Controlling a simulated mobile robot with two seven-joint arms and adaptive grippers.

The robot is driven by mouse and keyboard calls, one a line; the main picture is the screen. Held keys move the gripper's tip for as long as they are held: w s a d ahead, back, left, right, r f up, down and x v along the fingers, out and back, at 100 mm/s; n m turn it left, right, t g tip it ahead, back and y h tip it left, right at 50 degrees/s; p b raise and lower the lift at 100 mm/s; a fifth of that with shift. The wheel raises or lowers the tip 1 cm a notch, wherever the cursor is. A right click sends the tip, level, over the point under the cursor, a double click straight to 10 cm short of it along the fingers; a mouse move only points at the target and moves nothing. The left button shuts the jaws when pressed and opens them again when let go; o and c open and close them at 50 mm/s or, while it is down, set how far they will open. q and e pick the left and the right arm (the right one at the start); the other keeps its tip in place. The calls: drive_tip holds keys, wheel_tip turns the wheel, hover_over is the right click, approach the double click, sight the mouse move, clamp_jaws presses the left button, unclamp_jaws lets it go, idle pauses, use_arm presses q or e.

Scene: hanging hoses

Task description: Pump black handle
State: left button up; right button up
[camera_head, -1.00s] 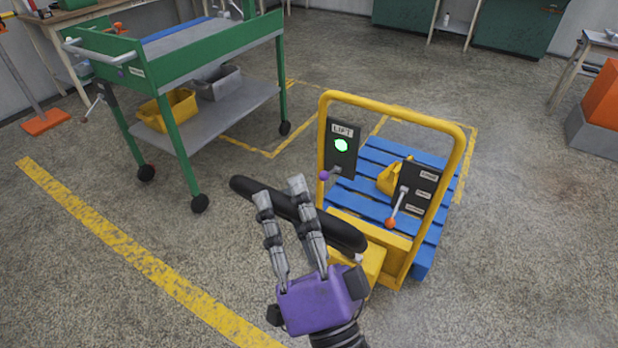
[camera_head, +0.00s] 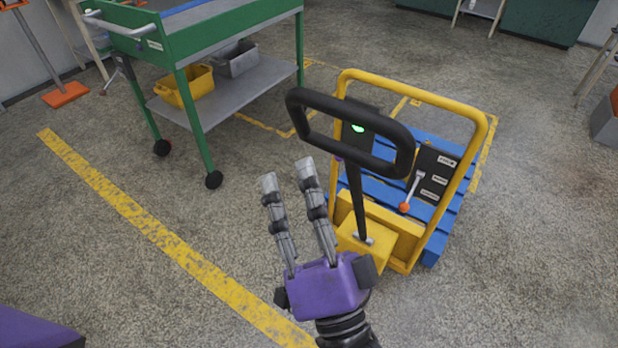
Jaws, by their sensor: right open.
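The black handle (camera_head: 402,155) is a closed loop on a black shaft that rises from the yellow base of a yellow lift truck (camera_head: 480,140). It stands raised in front of the truck's yellow frame and partly covers the left panel with its green light (camera_head: 357,128). My right gripper (camera_head: 287,172) has a purple body and grey fingers. It is open and empty, below and left of the handle loop, with a gap visible between them in the picture. My left gripper is not in view.
A blue pallet (camera_head: 440,245) lies behind the frame. The right panel carries a lever with an orange knob (camera_head: 404,207). A green cart (camera_head: 205,130) with a yellow bin (camera_head: 184,86) stands at upper left.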

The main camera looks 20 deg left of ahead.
drive_tip(key=v, duration=1.2)
